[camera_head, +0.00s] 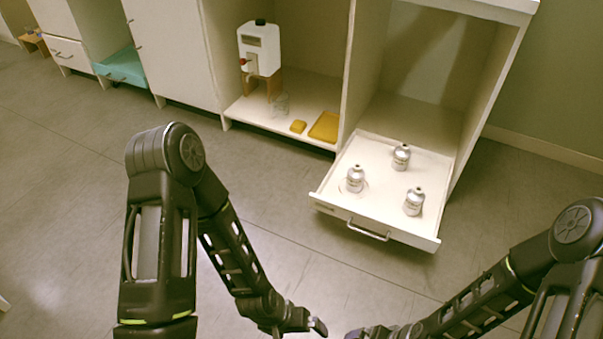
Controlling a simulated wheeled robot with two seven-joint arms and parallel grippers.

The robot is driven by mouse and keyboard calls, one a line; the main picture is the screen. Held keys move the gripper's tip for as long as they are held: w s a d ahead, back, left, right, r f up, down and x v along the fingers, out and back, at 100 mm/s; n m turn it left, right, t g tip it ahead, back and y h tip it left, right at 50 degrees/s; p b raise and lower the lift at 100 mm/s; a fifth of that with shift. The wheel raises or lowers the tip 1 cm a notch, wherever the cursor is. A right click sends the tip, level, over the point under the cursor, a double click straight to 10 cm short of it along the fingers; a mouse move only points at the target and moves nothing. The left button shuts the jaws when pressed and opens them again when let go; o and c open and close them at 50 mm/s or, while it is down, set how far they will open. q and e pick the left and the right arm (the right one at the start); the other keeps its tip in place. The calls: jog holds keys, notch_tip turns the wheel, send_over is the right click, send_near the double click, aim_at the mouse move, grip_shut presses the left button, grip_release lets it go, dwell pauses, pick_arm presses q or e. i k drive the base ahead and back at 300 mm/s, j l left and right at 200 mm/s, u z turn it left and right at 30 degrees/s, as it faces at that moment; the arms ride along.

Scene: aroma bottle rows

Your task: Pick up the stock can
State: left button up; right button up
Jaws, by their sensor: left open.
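Three small silver cans with dark caps stand upright in an open white drawer (335,196). One can (401,157) is at the back, one can (355,179) is at the left on a faint round mark, and one can (414,202) is at the front right. I cannot tell which one is the stock can. My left gripper (318,327) is low in front of the drawer, apart from it, open and empty. My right gripper (355,334) is at the bottom edge, partly cut off, and its jaws cannot be made out.
The drawer has a front handle (368,231) and sticks out from the cabinet. In the left bay are a white canister (260,48) on a wooden stand, a clear glass (281,105), a yellow sponge (298,126) and a yellow tray (325,127). The floor before the drawer is clear.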

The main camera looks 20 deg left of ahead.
aim_at(356, 175)
jog(key=i+l+z, duration=0.2)
jog(key=i, duration=0.25)
jog(key=i+l+z, duration=0.2)
jog(key=i, duration=0.25)
jog(key=i+l+z, duration=0.2)
jog(key=i, duration=0.25)
